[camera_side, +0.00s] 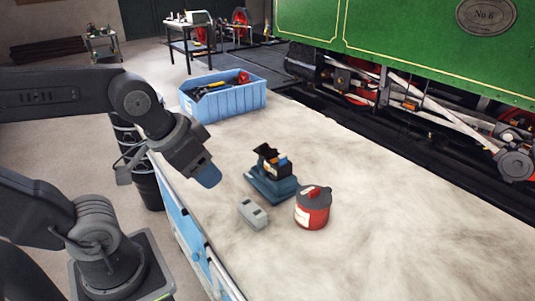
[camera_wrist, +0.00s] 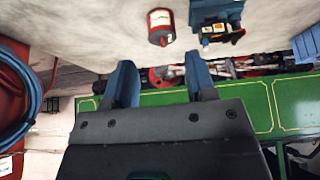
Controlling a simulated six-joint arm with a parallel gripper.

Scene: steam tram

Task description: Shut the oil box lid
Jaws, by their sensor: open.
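The oil box (camera_side: 272,187) is a dark blue-teal box on the pale workbench, also in the wrist view (camera_wrist: 213,12) at the top. Its black lid (camera_side: 266,151) appears raised, and small orange and light blue parts show beside it. In the wrist view the dark lid (camera_wrist: 229,38) shows at the box's lower edge. My gripper (camera_side: 208,176) is above the bench's near edge, left of the box and apart from it. In the wrist view its two blue fingers (camera_wrist: 159,72) are spread with nothing between them.
A red can (camera_side: 312,212) with a grey top stands right of the box. A small grey block (camera_side: 253,213) lies in front of it. A blue crate (camera_side: 235,103) of tools stands behind. A green tram (camera_side: 400,40) runs beyond the bench. The bench's right part is clear.

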